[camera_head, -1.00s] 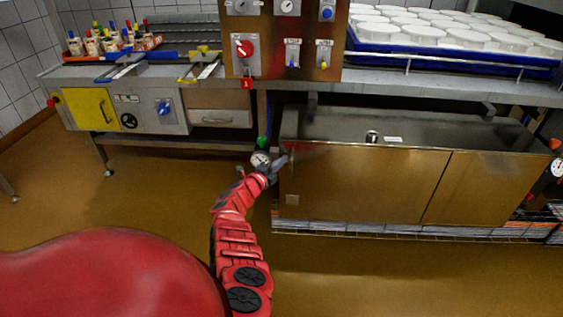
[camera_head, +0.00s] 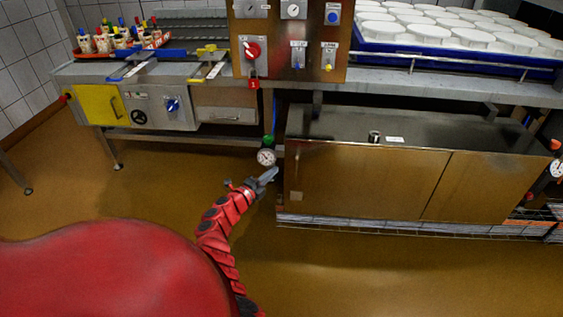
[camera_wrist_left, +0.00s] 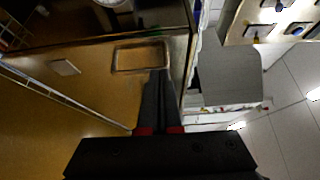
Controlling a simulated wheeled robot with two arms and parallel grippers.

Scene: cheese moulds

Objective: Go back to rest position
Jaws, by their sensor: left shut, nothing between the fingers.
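My left gripper (camera_head: 268,175) is at the end of the red arm in the middle of the head view, in front of the left end of the low steel cabinet (camera_head: 370,180). Its grey fingers are together and hold nothing. In the left wrist view the dark fingers (camera_wrist_left: 158,100) lie side by side, pointing up the picture. My right gripper is not in view.
A round gauge (camera_head: 266,157) is just behind the gripper. A control panel (camera_head: 290,45) with a red knob stands above. A blue tray (camera_head: 450,62) of white moulds is at upper right. A bench with a yellow panel (camera_head: 97,104) stands left. The brown floor in front is free.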

